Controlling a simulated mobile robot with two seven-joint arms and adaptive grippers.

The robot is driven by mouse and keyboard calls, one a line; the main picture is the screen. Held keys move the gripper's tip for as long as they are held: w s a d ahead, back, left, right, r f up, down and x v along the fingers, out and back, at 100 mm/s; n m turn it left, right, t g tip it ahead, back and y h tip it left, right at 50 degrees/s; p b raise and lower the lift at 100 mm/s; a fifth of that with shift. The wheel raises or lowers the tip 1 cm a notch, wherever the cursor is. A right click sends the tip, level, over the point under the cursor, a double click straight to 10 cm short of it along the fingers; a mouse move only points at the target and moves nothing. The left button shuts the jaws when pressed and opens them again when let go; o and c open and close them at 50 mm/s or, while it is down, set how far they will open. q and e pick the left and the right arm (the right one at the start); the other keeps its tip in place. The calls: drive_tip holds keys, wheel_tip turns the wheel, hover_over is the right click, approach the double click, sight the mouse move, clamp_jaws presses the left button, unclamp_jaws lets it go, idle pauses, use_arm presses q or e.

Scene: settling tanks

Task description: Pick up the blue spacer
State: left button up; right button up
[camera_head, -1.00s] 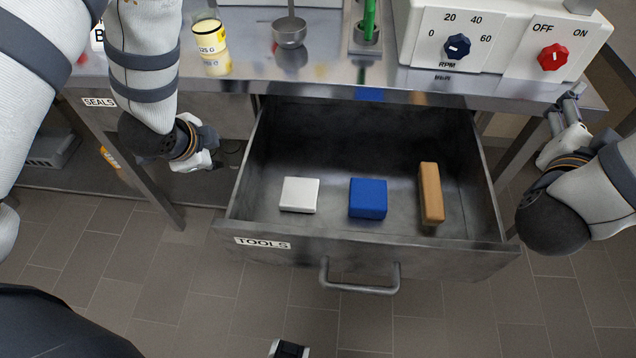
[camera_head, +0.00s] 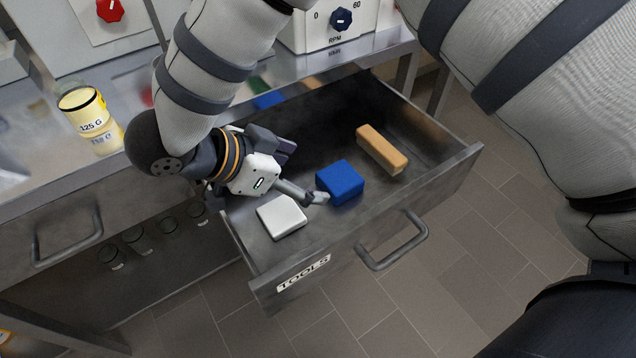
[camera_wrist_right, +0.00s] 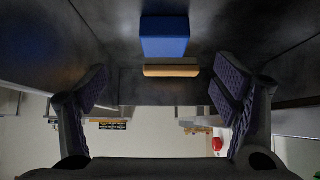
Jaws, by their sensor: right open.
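The blue spacer (camera_head: 340,181) is a block lying on the floor of the open drawer (camera_head: 440,178), between a white block (camera_head: 281,217) and an orange-brown bar (camera_head: 382,149). My right gripper (camera_head: 300,172) is open and empty, low over the left part of the drawer. One finger reaches close to the blue spacer's left side; I cannot tell whether it touches. In the right wrist view the blue spacer (camera_wrist_right: 165,37) shows ahead of and apart from the two spread fingers (camera_wrist_right: 165,88), with the bar (camera_wrist_right: 171,68) beside it. My left gripper is not in view.
A yellow-labelled jar (camera_head: 88,112) stands on the bench at left. The drawer walls surround the blocks, and there is bare drawer floor around the blue spacer.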

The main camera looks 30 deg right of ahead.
sight(337, 178)
drive_tip(key=x, duration=1.1)
drive_tip(key=shift+w+d+r, duration=0.1)
drive_tip(key=shift+w+d, duration=0.05)
drive_tip(key=shift+w, duration=0.15)
drive_tip(key=c, duration=1.3)
